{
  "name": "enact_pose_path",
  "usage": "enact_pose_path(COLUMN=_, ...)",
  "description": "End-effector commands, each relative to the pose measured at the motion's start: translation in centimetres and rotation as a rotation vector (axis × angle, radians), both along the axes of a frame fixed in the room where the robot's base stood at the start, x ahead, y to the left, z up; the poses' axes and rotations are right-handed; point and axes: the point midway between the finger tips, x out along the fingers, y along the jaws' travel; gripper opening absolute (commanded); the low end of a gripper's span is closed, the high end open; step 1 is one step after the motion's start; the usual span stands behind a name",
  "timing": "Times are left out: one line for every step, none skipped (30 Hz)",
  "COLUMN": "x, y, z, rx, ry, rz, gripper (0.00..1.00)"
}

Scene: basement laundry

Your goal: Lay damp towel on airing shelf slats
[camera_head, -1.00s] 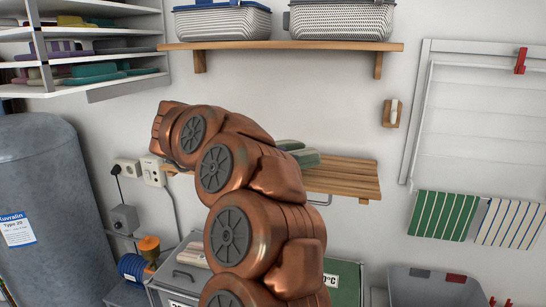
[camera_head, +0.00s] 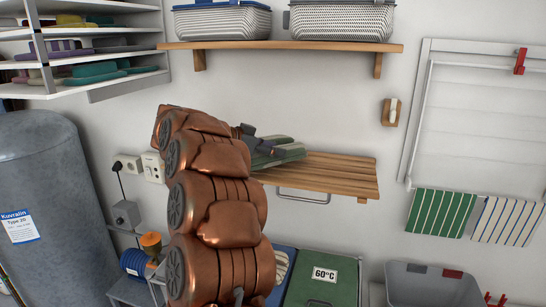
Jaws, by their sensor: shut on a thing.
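The airing shelf (camera_head: 340,177) is a wooden slatted board on the back wall, with a metal rail under it. A folded green towel with pale parts (camera_head: 281,151) is at the left part of the shelf. I cannot tell whether it rests on the slats or hangs just above them. My gripper (camera_head: 250,140), dark and small in the view, is shut on the towel's left end. My copper arm hides the left end of the shelf and part of the gripper.
A higher shelf (camera_head: 225,46) with two baskets is above. Striped cloths (camera_head: 437,213) hang from a wall rack at right. Lidded bins, one green with a 60°C label (camera_head: 324,275), stand below. A grey tank (camera_head: 45,190) is at left. The slats' right half is bare.

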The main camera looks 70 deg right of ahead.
Motion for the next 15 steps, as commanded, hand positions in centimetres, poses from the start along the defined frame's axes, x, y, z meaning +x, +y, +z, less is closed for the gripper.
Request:
enact_pose_path(x=-0.1, y=0.0, z=-0.5, rx=0.002, ry=0.006, rz=0.000, gripper=0.09)
enact_pose_path(x=-0.1, y=0.0, z=-0.8, rx=0.002, ry=0.006, rz=0.001, gripper=0.09)
enact_pose_path(x=-0.1, y=0.0, z=-1.3, rx=0.002, ry=0.006, rz=0.001, gripper=0.09)
enact_pose_path(x=-0.1, y=0.0, z=-1.6, rx=0.002, ry=0.005, rz=0.001, gripper=0.09)
enact_pose_path(x=-0.1, y=0.0, z=-1.9, rx=0.002, ry=0.004, rz=0.002, gripper=0.09)
enact_pose_path(x=-0.1, y=0.0, z=-2.2, rx=0.001, ry=0.003, rz=0.001, gripper=0.09)
enact_pose_path(x=-0.1, y=0.0, z=-2.4, rx=0.000, ry=0.001, rz=0.000, gripper=0.09)
enact_pose_path(x=-0.1, y=0.0, z=-2.5, rx=-0.001, ry=0.001, rz=0.000, gripper=0.09)
enact_pose_path(x=-0.1, y=0.0, z=-2.6, rx=-0.001, ry=0.001, rz=0.000, gripper=0.09)
enact_pose_path(x=-0.1, y=0.0, z=-2.6, rx=-0.001, ry=-0.001, rz=0.000, gripper=0.09)
enact_pose_path(x=-0.1, y=0.0, z=-2.7, rx=-0.001, ry=-0.001, rz=0.000, gripper=0.09)
enact_pose_path(x=-0.1, y=0.0, z=-2.7, rx=-0.001, ry=-0.001, rz=0.000, gripper=0.09)
enact_pose_path(x=-0.1, y=0.0, z=-2.7, rx=-0.001, ry=-0.001, rz=0.000, gripper=0.09)
enact_pose_path(x=-0.1, y=0.0, z=-2.7, rx=-0.001, ry=-0.001, rz=0.000, gripper=0.09)
enact_pose_path(x=-0.1, y=0.0, z=-2.7, rx=-0.001, ry=-0.001, rz=0.000, gripper=0.09)
